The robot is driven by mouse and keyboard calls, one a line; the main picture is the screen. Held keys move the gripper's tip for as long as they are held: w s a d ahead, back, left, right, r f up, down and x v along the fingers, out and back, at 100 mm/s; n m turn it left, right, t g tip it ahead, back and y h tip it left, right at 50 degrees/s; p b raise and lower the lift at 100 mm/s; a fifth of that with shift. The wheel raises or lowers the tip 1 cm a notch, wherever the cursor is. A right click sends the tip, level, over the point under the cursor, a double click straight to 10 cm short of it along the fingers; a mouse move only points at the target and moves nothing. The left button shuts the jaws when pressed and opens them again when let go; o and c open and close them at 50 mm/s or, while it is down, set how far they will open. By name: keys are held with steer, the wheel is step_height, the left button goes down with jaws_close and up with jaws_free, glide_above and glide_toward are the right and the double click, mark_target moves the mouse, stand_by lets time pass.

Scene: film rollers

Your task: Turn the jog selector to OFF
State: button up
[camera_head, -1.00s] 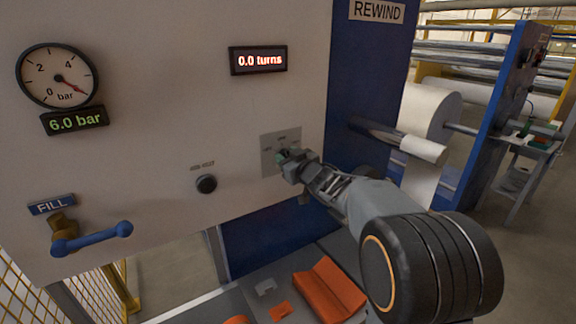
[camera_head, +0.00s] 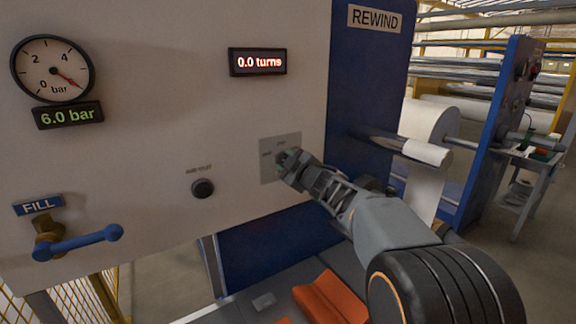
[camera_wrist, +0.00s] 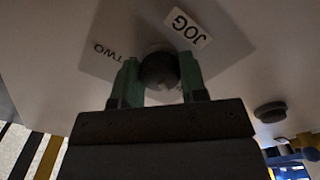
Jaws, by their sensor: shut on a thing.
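The jog selector is a dark round knob (camera_wrist: 159,71) on a grey plate (camera_head: 268,170) on the pale panel. In the wrist view a white JOG label (camera_wrist: 188,29) and the word TWO show on the plate around it. My gripper (camera_wrist: 160,80) has its two green fingers on either side of the knob, shut on it. In the head view my gripper (camera_head: 284,160) is at the plate and hides most of the knob. Which mark the knob points at cannot be told.
A black knob (camera_head: 202,188) sits left of the plate. A blue FILL lever (camera_head: 80,243), a gauge (camera_head: 52,68) reading near 6 bar and a 0.0 turns display (camera_head: 258,62) are on the panel. A white roll (camera_head: 428,125) stands at right behind the blue post (camera_head: 370,80).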

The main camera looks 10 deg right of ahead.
stand_by(0.4)
steer(key=o, duration=0.9)
steer(key=v, duration=1.3)
steer(key=shift+s+d+b, duration=0.15)
steer(key=shift+s+b, duration=0.2)
steer(key=shift+b, duration=0.05)
